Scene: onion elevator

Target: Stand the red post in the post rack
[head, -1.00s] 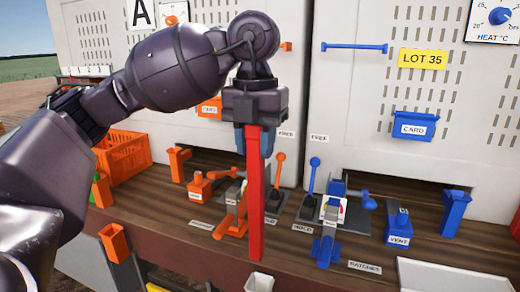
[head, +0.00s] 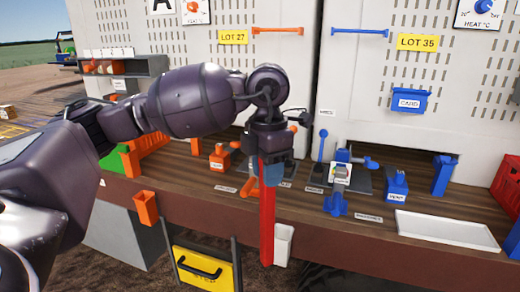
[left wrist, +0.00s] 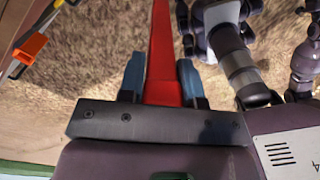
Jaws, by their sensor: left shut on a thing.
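The long red post (head: 267,220) hangs upright from my left gripper (head: 271,170). Its lower part is in front of the bench's front edge. In the left wrist view, the red post (left wrist: 163,50) lies between the two blue fingers, which are shut on it. A white cup-like holder (head: 284,243) is on the bench front, just right of the post's lower end. An orange open-topped holder (head: 146,207) is on the front edge farther left. I cannot tell which fixture is the post rack. My right gripper is not in view.
The wooden bench (head: 340,235) carries orange and blue levers and fixtures. A white tray (head: 447,230) lies at the right, near a red crate (head: 507,187). A yellow panel with a black handle (head: 200,266) hangs below the bench. Open ground lies at the left.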

